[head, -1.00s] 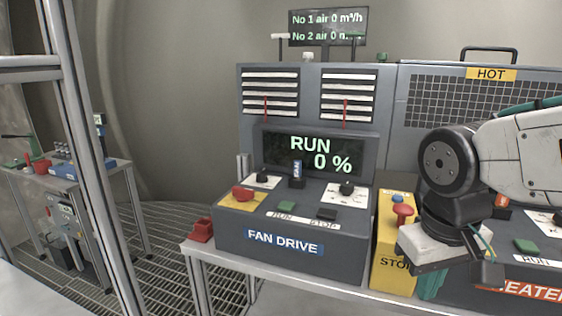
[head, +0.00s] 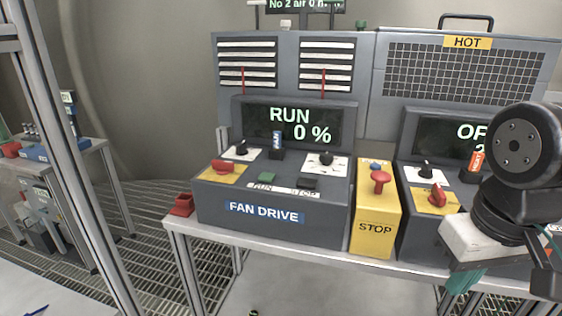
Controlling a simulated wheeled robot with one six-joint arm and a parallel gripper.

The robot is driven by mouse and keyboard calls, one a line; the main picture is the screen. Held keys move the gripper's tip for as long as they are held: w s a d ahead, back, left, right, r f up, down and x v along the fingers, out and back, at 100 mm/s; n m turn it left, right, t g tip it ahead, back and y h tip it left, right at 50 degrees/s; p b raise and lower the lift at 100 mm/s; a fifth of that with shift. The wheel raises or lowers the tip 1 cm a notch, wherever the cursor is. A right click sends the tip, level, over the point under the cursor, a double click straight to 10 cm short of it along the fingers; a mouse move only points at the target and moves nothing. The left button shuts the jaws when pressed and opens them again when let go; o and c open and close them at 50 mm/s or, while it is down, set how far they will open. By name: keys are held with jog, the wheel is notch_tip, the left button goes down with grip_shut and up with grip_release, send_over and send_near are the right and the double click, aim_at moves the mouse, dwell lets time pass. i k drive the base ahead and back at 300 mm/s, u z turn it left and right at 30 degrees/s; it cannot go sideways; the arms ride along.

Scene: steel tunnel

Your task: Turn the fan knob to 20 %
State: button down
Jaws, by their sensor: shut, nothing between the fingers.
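The fan drive panel (head: 215,205) is a grey console with a blue FAN DRIVE label. Its display (head: 292,125) reads RUN, 0 %. A black knob (head: 326,158) sits on a white plate at the right of its sloped top. Another black knob (head: 241,147) sits on a white plate at the left; the plate markings are too small to read. My gripper (head: 543,283) is at the lower right, partly cut off by the picture edge, in front of the neighbouring console. It is shut and empty, well apart from the fan knobs.
A red rotary switch (head: 222,165), a green button (head: 267,178) and a blue FAN tag (head: 277,140) are on the fan console. A yellow STOP box (head: 375,235) with a red mushroom button stands between it and the neighbouring console (head: 412,228). A metal post (head: 75,150) stands left.

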aim_at(325, 158)
jog(key=k, duration=0.45)
jog(key=u, duration=0.85)
jog(key=i, duration=0.65)
jog(key=z, duration=0.85)
jog(key=i, duration=0.5)
jog(key=z, duration=0.05)
